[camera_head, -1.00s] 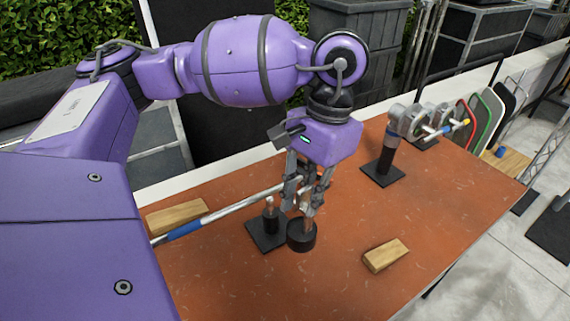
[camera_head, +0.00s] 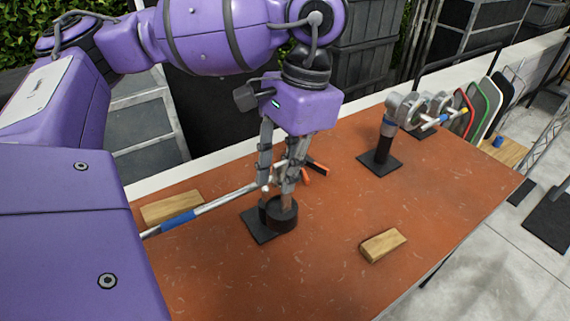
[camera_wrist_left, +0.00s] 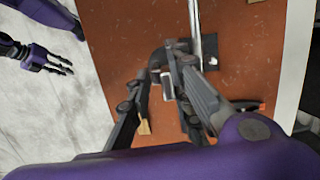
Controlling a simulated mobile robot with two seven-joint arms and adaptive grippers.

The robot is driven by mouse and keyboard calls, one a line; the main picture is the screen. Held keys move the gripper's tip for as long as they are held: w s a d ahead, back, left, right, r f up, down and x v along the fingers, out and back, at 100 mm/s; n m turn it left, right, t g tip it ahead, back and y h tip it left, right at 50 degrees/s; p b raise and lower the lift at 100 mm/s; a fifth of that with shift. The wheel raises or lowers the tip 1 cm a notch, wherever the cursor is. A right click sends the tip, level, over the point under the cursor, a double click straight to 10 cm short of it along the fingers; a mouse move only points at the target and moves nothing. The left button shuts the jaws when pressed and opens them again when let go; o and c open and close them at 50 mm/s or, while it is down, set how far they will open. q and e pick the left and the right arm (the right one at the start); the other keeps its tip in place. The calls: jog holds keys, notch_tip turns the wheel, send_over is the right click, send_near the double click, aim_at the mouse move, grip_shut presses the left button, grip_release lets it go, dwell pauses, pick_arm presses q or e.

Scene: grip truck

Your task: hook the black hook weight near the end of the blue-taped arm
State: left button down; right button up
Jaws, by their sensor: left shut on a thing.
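My left gripper (camera_head: 276,192) is shut on the black hook weight (camera_head: 282,215), gripping its upper part, and holds it upright beside the stand. The silver arm with blue tape (camera_head: 178,221) runs from the lower left to behind the fingers, so I cannot tell whether hook and arm touch. The stand's black base (camera_head: 259,228) is partly hidden by the weight. In the left wrist view the fingers (camera_wrist_left: 160,120) partly cover the weight (camera_wrist_left: 157,60), close to the silver arm (camera_wrist_left: 195,25). My right gripper (camera_wrist_left: 48,62) shows there with its fingers apart, away from the table.
The orange table (camera_head: 330,270) bears a wooden block (camera_head: 383,245) at front right and another (camera_head: 171,207) at the left. A second stand (camera_head: 380,160) with clamps is at the far right. A red-tipped piece (camera_head: 316,168) shows behind the fingers. The table's front middle is clear.

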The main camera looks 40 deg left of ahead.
pick_arm(q)
jog(key=shift+r, duration=0.1)
jog(key=shift+w+a, duration=0.1)
jog(key=shift+a, duration=0.05)
dwell(0.5)
jog(key=shift+w+a, duration=0.15)
jog(key=shift+a, duration=0.25)
jog(key=shift+w+a+b, duration=0.25)
jog(key=shift+a, duration=0.3)
jog(key=shift+w+a+b, duration=0.2)
jog(key=shift+a+b, duration=0.05)
jog(key=shift+a, duration=0.25)
jog(key=shift+w+a, duration=0.25)
jog(key=shift+a, duration=0.45)
